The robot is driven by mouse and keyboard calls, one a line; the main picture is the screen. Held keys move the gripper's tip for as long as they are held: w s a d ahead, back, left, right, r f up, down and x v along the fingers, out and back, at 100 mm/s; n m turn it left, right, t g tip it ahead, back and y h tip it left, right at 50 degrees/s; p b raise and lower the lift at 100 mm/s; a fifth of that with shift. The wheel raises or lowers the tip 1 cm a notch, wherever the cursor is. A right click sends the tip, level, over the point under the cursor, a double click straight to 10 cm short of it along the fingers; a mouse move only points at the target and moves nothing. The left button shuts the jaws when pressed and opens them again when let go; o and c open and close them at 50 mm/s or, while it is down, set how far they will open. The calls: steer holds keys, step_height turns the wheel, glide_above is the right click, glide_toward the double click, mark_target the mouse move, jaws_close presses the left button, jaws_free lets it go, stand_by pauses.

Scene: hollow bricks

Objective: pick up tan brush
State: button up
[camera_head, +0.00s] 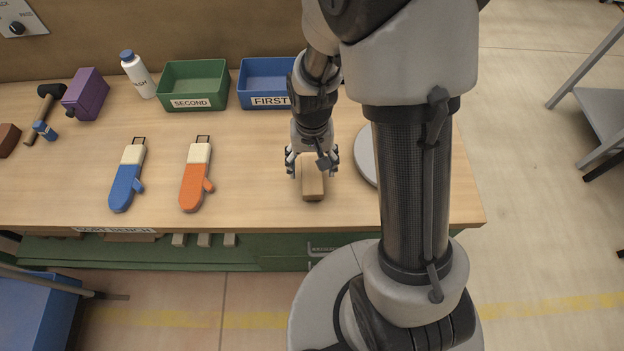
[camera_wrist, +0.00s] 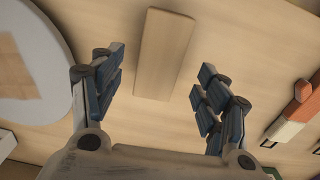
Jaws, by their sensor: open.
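The tan brush (camera_head: 313,181) shows in the head view as a tan block on the bench, near its front edge. In the wrist view the tan brush (camera_wrist: 164,55) is a plain, long tan block lying flat, with no bristles visible. My gripper (camera_head: 313,168) is above the tan brush, with a finger on either side of it. In the wrist view my gripper (camera_wrist: 155,85) is open and empty. The near end of the tan brush lies between and slightly beyond the fingertips, and neither finger touches it.
A round pale plate (camera_head: 366,156) is right of my gripper, partly behind my arm. An orange mitten-shaped thing (camera_head: 196,180) and a blue one (camera_head: 126,180) lie to the left. A green bin (camera_head: 193,86) and a blue bin (camera_head: 262,84) stand at the back.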

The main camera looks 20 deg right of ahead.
mark_target(312, 174)
step_height(312, 174, down, 5)
steer(key=shift+s+f+b, duration=0.1)
steer(key=shift+f+b, duration=0.05)
steer(key=shift+b, duration=1.05)
steer(key=c, duration=1.2)
